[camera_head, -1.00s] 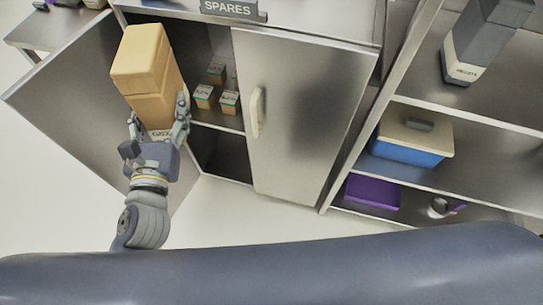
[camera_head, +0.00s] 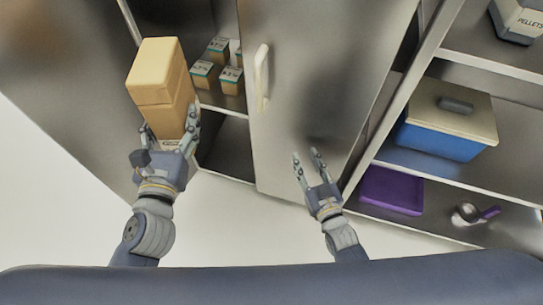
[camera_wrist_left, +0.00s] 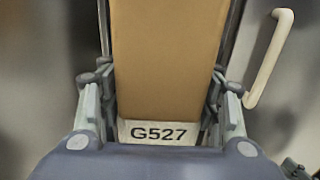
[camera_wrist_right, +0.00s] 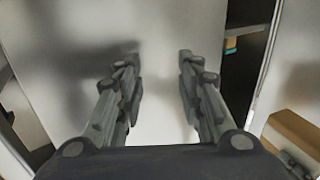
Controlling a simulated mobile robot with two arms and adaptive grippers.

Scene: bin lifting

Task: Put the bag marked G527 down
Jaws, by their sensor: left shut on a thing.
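The bag marked G527 (camera_head: 163,85) is a tall tan block-like bag with a folded top part and a white label at its lower end. The label reads G527 in the left wrist view (camera_wrist_left: 160,132). My left gripper (camera_head: 170,132) is shut on the bag near its labelled end and holds it upright, in front of the cabinet's open left side. My right gripper (camera_head: 310,160) is open and empty in front of the cabinet's shut right door. It also shows open in the right wrist view (camera_wrist_right: 160,60), with only the door between its fingers.
The cabinet's right door (camera_head: 310,90) is shut, with a pale handle (camera_head: 262,78). Several small boxes (camera_head: 232,78) stand on the inner shelf. The rack at right holds a blue bin with a beige lid (camera_head: 443,140), a purple tray (camera_head: 391,190), a scoop (camera_head: 470,213) and a pellets container (camera_head: 518,20).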

